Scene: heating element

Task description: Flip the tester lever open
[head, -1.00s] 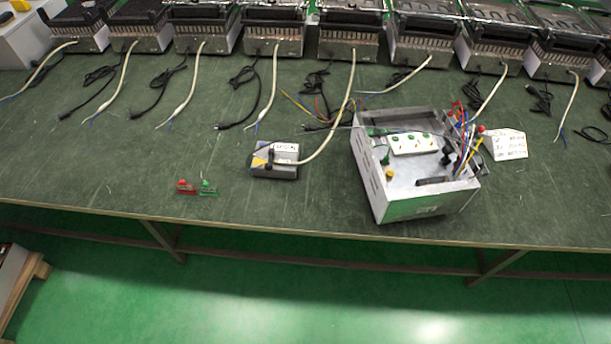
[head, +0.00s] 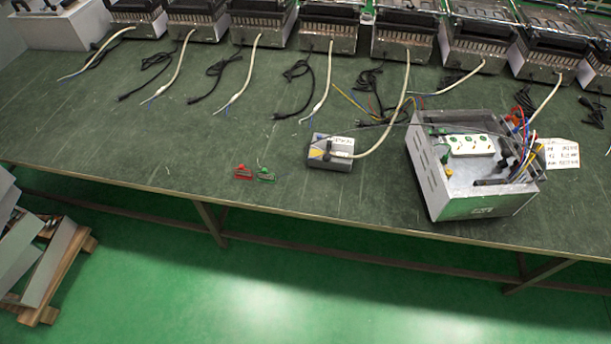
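A small grey tester box (head: 338,158) with a dark top part and a yellow marking on its left side stands on the green bench, right of centre. A dark upright part, which looks like the lever (head: 327,151), shows at its left side; whether it is open or shut is too small to tell. A thick white cable runs from the tester's right side back to one of the units behind. My gripper is not in view.
A large open metal box (head: 480,208) with white sockets and several wires stands right of the tester. Red (head: 243,172) and green (head: 265,174) clips lie to its left. Heating units (head: 407,45) line the back. The bench (head: 130,150) is clear at left; a wooden pallet (head: 58,270) is on the floor.

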